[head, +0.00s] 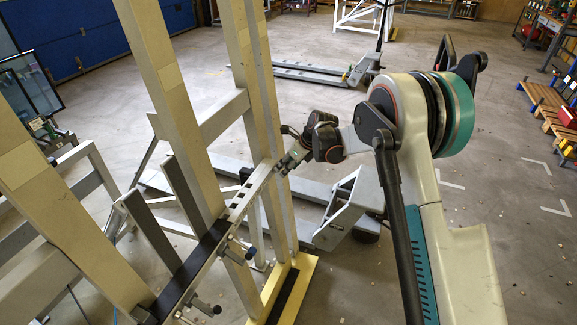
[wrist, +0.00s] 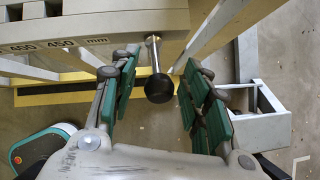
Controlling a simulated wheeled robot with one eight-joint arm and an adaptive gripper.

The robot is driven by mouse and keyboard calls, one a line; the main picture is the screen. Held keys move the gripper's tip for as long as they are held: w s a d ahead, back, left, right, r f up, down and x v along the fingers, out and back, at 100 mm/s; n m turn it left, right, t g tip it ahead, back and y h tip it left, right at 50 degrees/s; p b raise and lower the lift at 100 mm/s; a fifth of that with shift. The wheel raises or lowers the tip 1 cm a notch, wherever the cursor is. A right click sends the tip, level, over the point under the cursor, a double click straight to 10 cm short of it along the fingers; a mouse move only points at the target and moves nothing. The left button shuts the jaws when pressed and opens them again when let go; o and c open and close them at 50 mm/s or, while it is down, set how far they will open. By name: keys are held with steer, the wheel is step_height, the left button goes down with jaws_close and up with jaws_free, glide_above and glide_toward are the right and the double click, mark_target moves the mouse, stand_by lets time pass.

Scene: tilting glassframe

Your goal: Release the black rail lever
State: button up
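The black rail lever (wrist: 159,88) shows in the wrist view as a black ball knob on a short metal rod. It sticks out from the grey rail (wrist: 120,22), which carries a millimetre scale. My gripper (wrist: 159,68) is open, with one green-padded finger on each side of the knob and a visible gap on both sides. In the head view my gripper (head: 287,160) is at the far end of the slotted rail (head: 241,203). The knob between the fingers cannot be made out there.
Tall beige frame posts (head: 160,80) stand close left of my arm. Other black-knobbed levers (head: 250,253) stick out lower along the rail.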

steer(key=v, duration=1.2)
